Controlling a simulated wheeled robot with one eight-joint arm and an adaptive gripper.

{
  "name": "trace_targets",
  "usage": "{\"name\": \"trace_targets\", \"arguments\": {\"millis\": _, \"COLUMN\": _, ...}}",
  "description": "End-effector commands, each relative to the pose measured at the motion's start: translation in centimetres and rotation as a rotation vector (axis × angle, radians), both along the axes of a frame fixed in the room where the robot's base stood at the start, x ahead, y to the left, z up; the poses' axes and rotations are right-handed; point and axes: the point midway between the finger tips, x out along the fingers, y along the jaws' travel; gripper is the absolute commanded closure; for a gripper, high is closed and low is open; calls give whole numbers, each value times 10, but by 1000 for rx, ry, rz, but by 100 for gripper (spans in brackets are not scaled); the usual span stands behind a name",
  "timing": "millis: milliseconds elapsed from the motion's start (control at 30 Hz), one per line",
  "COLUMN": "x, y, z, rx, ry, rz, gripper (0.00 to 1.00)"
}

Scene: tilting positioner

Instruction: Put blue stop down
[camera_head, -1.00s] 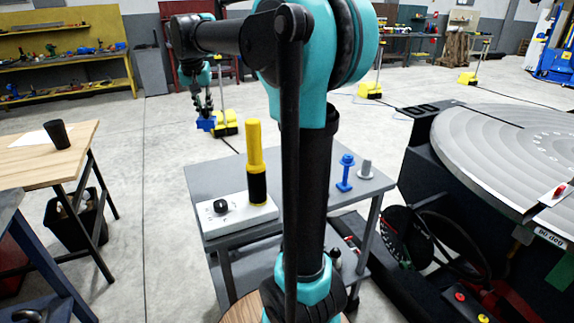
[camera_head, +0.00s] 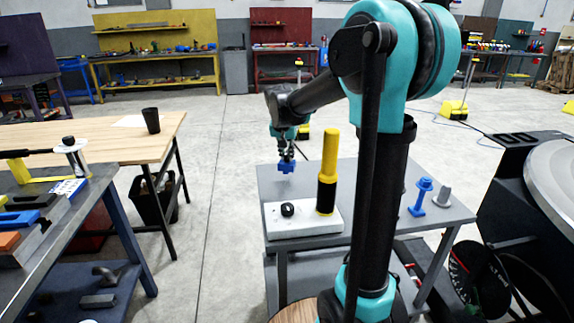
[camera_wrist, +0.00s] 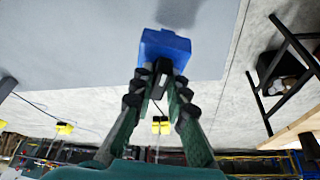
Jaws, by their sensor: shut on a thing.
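The blue stop (camera_head: 286,166) is a small blue block held at the tips of my gripper (camera_head: 286,155). In the wrist view the blue stop (camera_wrist: 165,48) sits between the closed fingers of my gripper (camera_wrist: 160,72), with the grey table top (camera_wrist: 90,40) behind it. In the head view the block appears over the far left corner of the grey table (camera_head: 385,180). I cannot tell whether it touches the surface; a dark shadow shows beside it in the wrist view.
A wooden table (camera_head: 120,140) with a black cup (camera_head: 151,120) is at left. The round positioner plate (camera_head: 555,175) is at right.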

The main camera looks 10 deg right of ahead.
Motion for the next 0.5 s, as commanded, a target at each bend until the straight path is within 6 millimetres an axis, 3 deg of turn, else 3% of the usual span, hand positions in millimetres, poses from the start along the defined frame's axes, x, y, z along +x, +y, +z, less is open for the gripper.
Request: {"name": "trace_targets", "arguments": {"millis": 500, "x": 0, "y": 0, "z": -43, "rx": 0, "ry": -1, "rz": 0, "gripper": 100}}
